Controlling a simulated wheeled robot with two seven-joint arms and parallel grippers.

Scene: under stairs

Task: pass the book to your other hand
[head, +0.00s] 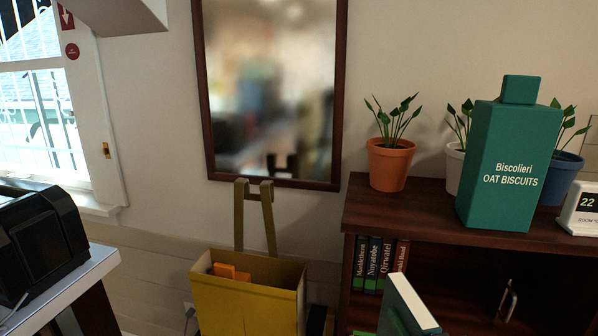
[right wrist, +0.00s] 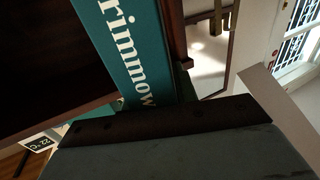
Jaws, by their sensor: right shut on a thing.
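The book (head: 411,303) shows at the bottom edge of the head view, right of centre, as a teal cover with a white page edge, tilted. Its lower part is cut off by the frame. In the right wrist view the teal book (right wrist: 122,45) shows white letters reading "rimmow" on its spine. My right gripper (right wrist: 160,118) is shut on the book, its dark body filling the lower part of that view. The book is held up in front of the shelf. My left gripper is in neither view.
A dark wooden shelf (head: 420,208) stands at the right, with upright books (head: 373,262) inside. A teal biscuit tin (head: 497,205) and potted plants (head: 389,163) stand on top. A yellow box (head: 245,300) is at the bottom centre. A white-topped table (head: 75,280) is at the left.

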